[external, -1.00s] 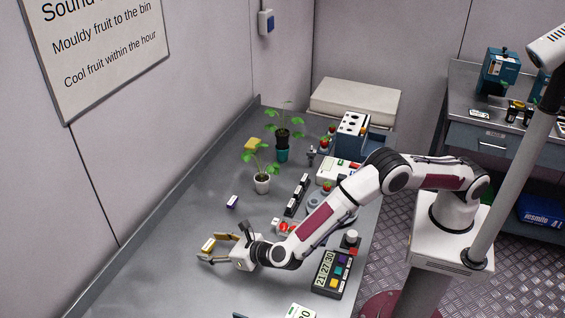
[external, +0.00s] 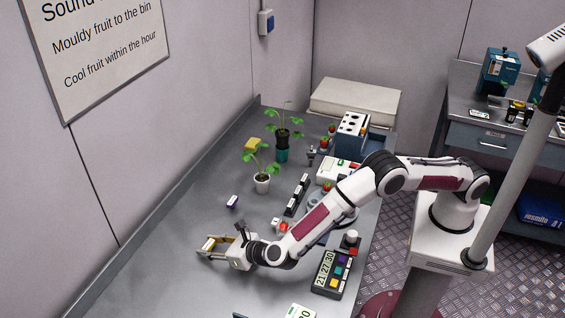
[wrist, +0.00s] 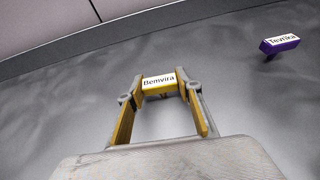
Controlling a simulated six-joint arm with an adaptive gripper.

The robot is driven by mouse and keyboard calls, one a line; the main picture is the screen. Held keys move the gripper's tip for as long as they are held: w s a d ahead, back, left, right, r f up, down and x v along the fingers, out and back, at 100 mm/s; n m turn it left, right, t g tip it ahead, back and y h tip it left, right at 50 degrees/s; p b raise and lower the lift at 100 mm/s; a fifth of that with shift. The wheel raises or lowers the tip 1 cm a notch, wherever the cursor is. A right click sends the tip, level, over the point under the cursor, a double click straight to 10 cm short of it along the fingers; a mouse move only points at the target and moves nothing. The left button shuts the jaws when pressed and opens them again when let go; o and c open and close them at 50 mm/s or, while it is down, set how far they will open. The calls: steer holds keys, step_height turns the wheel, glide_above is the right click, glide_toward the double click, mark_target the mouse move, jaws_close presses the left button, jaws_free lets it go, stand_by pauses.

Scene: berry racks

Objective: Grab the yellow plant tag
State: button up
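The yellow plant tag (wrist: 158,82) has a white label reading "Bemvira". In the wrist view it spans the space between the fingertips of my gripper (wrist: 160,92), with a finger against each end. In the external view the tag (external: 210,243) sits between the fingers of my gripper (external: 207,247), low over the bench. My gripper looks shut on the tag. Whether the tag still touches the bench I cannot tell.
A purple tag (wrist: 281,44) labelled "Teyrika" stands to the right on the bench; it also shows in the external view (external: 232,202). Potted plants (external: 262,184) stand farther back. A keypad device (external: 331,273) lies right of my gripper. The bench's left part is clear.

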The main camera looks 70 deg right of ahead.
mark_target(210, 245)
steer(key=shift+r, duration=0.15)
steer(key=shift+r, duration=4.9)
